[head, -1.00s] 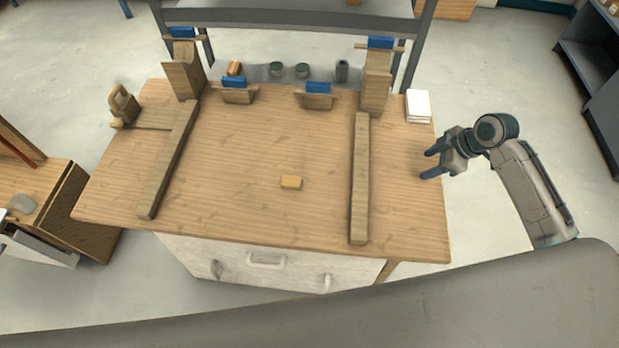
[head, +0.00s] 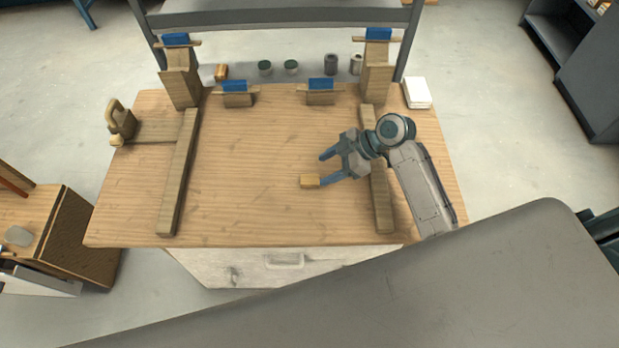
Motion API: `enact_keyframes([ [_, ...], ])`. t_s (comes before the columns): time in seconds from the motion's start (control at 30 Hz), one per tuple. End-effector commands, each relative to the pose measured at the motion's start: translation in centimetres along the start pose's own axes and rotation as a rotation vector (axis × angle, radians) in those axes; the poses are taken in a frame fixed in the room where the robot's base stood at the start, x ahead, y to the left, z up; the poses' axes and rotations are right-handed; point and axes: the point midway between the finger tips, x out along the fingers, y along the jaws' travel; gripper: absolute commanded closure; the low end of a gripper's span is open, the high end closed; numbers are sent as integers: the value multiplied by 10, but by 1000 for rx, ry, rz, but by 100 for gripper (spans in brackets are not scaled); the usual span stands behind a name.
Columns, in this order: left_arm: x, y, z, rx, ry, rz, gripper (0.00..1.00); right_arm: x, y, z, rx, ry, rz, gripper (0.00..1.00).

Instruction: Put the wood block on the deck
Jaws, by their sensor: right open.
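The small tan wood block (head: 309,181) lies on the wooden bench top (head: 255,200), right of its middle and toward the front. My right gripper (head: 323,168) is open, over the bench from the right. Its near finger tip is close beside the block's right end; I cannot tell whether they touch. The block is not between the fingers. I cannot tell which surface is the deck. My left gripper is not in view.
Long wooden rails lie on the left (head: 180,175) and right (head: 381,205) of the bench. Blue-topped wooden pieces (head: 235,92), wooden posts and several cans (head: 291,67) stand at the back. A white stack (head: 416,92) lies back right. The bench's middle is clear.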

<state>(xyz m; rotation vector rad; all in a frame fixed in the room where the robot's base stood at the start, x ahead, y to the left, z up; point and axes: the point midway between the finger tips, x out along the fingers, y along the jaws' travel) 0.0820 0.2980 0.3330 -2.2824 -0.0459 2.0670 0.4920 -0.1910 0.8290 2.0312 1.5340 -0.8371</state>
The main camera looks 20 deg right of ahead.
Motion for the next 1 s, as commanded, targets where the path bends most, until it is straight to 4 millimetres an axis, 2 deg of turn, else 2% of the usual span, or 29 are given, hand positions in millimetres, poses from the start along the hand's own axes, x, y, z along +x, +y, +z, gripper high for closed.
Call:
enact_keyframes([
  [0.17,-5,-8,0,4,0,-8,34,10,0,0,2,1,-1,44],
  [0.3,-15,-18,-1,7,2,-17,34,29,0,5,4,2,-2,44],
  [0.5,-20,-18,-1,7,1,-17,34,54,0,9,1,0,-1,44],
  [0.77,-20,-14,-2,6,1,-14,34,58,0,10,-1,-1,0,44],
  [1.0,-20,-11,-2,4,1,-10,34,58,0,10,-1,-1,0,89],
])
